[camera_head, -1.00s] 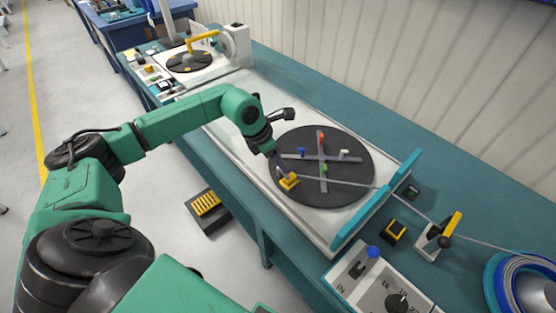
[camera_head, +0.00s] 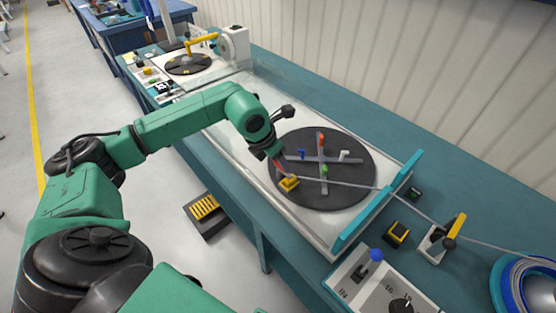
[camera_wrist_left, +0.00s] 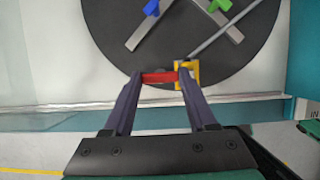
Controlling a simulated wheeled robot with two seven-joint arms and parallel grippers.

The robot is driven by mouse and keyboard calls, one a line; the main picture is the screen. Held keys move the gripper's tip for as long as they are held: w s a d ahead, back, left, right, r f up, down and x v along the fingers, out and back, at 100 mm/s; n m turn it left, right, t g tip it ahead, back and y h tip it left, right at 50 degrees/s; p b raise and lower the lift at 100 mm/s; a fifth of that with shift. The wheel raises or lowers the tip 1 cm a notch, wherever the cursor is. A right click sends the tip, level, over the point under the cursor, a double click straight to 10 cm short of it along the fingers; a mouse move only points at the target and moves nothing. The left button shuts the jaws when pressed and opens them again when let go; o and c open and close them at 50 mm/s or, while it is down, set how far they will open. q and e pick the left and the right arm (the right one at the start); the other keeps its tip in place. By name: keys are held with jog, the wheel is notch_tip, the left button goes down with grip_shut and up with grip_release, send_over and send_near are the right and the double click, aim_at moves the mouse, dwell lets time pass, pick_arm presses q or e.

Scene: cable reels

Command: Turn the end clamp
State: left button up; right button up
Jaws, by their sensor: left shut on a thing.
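The yellow end clamp (camera_head: 289,184) sits near the front left rim of the dark round reel disc (camera_head: 350,176). In the left wrist view the clamp (camera_wrist_left: 196,76) is a yellow frame with a short red lever (camera_wrist_left: 158,77) sticking out to the left. My left gripper (camera_head: 282,169) is down at the clamp, its two fingers on either end of the red lever in the wrist view. It is shut on the lever. A grey cable (camera_head: 335,184) runs from the clamp across the disc to the right. My right gripper is not in view.
The disc carries a grey cross with red, blue, green and white pegs. A teal rail (camera_head: 379,205) stands at the right. Beyond it are a yellow-handled lever (camera_head: 455,226), a blue-knobbed control box (camera_head: 376,255) and a blue cable coil (camera_head: 512,285).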

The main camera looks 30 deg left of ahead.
pick_arm(q)
jog(key=o, duration=1.1)
jog(key=shift+w+r, duration=0.15)
jog(key=shift+r, duration=0.05)
jog(key=shift+o, duration=1.3)
jog(key=shift+f, duration=0.1)
jog(key=b+v, duration=0.2)
jog(key=v, duration=1.2)
jog(key=shift+s+r, duration=0.25)
